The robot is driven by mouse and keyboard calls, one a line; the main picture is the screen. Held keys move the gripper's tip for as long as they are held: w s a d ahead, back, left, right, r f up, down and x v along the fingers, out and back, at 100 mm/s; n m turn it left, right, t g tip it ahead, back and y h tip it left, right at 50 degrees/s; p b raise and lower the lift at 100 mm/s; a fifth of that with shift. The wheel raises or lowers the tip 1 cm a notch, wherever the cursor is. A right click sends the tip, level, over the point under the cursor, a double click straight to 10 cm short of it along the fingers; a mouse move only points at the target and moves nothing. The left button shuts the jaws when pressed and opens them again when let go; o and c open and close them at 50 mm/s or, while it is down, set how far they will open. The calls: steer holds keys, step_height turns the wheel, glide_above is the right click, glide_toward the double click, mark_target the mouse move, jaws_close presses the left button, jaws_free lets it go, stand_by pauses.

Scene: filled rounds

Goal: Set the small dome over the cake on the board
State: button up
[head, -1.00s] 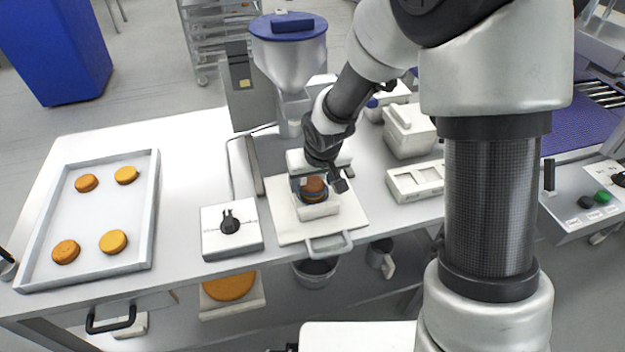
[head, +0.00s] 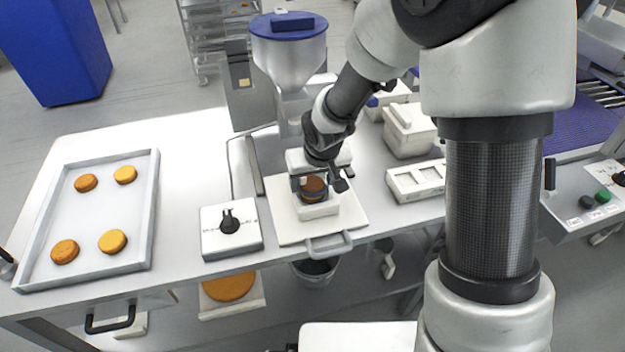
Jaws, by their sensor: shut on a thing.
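The white board (head: 284,226) with a grey handle lies on the table in front of the hopper. A brown round cake (head: 312,185) is on a white block on the board. The small dome (head: 321,195) is hard to make out; it seems to be see-through with a blue rim, around the cake. My gripper (head: 319,184) points down over the board, its dark fingertips on either side of the dome, shut on it. I cannot tell whether the dome's rim rests on the block.
A tray (head: 95,222) with several orange rounds is at left. A control box with a black knob (head: 230,226) stands left of the board. The hopper (head: 290,60) rises behind. White containers (head: 410,135) and a white two-pocket holder (head: 415,182) are at right.

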steer(key=shift+f, duration=0.2)
steer(key=o, duration=1.5)
steer(key=shift+r+p, duration=2.4)
steer(key=shift+r, duration=1.15)
steer(key=shift+r, duration=0.1)
steer(key=s+d+r+m+h+p, duration=0.1)
steer(key=s+d+r+p, duration=0.3)
steer(key=r, duration=0.6)
steer(key=s+d+r+m+p, duration=0.1)
steer(key=s+d+r, duration=0.2)
steer(key=d+r, duration=0.45)
steer(key=shift+m+t, duration=0.6)
steer(key=s+d+r+p, duration=0.1)
steer(key=s+r, duration=0.3)
steer(key=s, duration=0.1)
steer(key=s+d+r+p, duration=0.1)
steer(key=s+r+p, duration=0.1)
steer(key=s+r, duration=0.3)
steer(key=s+d+r+p, duration=0.1)
steer(key=s+r+p, duration=0.1)
steer(key=s+r, duration=0.2)
steer(key=shift+s+r, duration=0.25)
steer(key=shift+s, duration=0.7)
